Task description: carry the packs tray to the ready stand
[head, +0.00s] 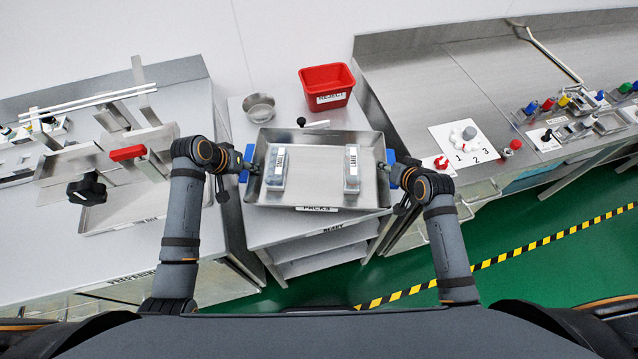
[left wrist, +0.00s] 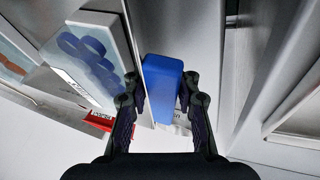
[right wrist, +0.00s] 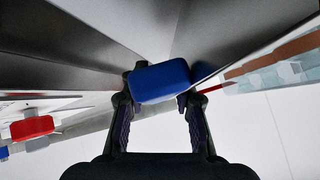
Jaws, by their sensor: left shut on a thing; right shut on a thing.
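The packs tray (head: 320,195) is a shallow metal tray with a "PACKS" label on its front wall. Two clear packs with white labels, a left pack (head: 277,168) and a right pack (head: 352,169), lie in it, apart from each other. My left gripper (head: 243,168) is shut on the tray's blue left handle (left wrist: 163,88). My right gripper (head: 393,171) is shut on its blue right handle (right wrist: 160,81). The tray is over the stand labelled "READY" (head: 335,228); I cannot tell whether it touches the top.
A red reject bin (head: 327,86) and a metal bowl (head: 259,107) stand behind the tray. A bench with trays and a red-handled part (head: 127,153) is at left. A counter with a numbered white plate (head: 462,145) is at right. Striped tape (head: 520,252) marks the green floor.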

